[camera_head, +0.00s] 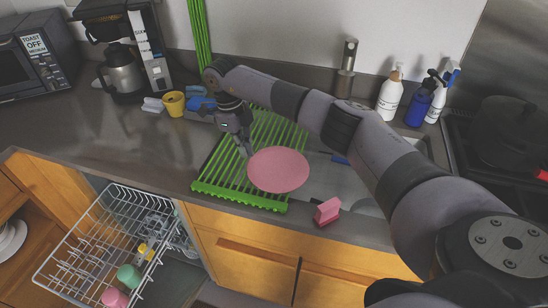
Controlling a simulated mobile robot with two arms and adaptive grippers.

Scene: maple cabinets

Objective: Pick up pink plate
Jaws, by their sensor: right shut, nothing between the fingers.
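The pink plate (278,170) lies on the green slatted rack (240,195) over the left part of the sink. My right arm reaches in from the lower right across the sink. My right gripper (244,151) points down at the plate's upper left edge, shut with nothing between its fingers. I cannot tell whether the fingertips touch the plate rim. My left gripper is not in view.
A pink sponge-like block (327,211) sits on the counter's front edge. A yellow cup (174,104) and a coffee maker (125,50) stand at the back left. Soap bottles (391,93) stand at the back right. An open dishwasher rack (108,245) is at lower left. The left counter is mostly clear.

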